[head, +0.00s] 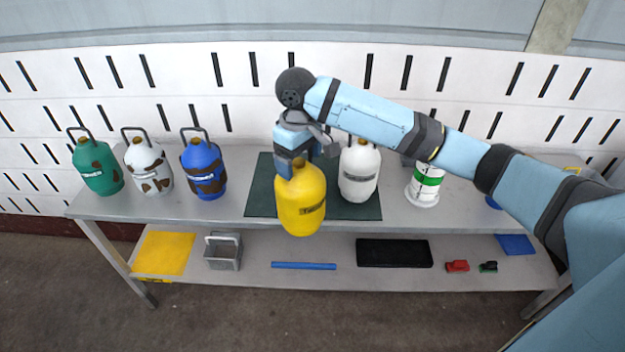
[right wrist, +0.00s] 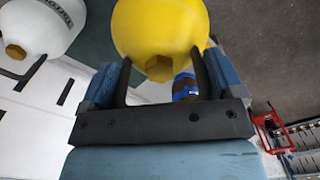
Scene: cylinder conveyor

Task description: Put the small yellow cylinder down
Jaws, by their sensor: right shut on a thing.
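The small yellow cylinder (head: 301,205) hangs upright from my right gripper (head: 296,160) in the head view, in front of the dark green mat (head: 260,190) on the table. Its lower end overlaps the table's front edge in the picture; I cannot tell its exact height. In the right wrist view the yellow cylinder (right wrist: 160,30) sits at the fingers of my right gripper (right wrist: 165,80), which are shut on it. The cylinder's handle is hidden by the gripper. My left gripper is not in view.
A white cylinder (head: 359,172) stands on the mat, just right of the yellow one. Blue (head: 204,170), white-brown (head: 148,168) and green (head: 97,167) cylinders stand at the left. A white-green container (head: 425,185) stands at the right. The lower shelf (head: 340,278) holds several items.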

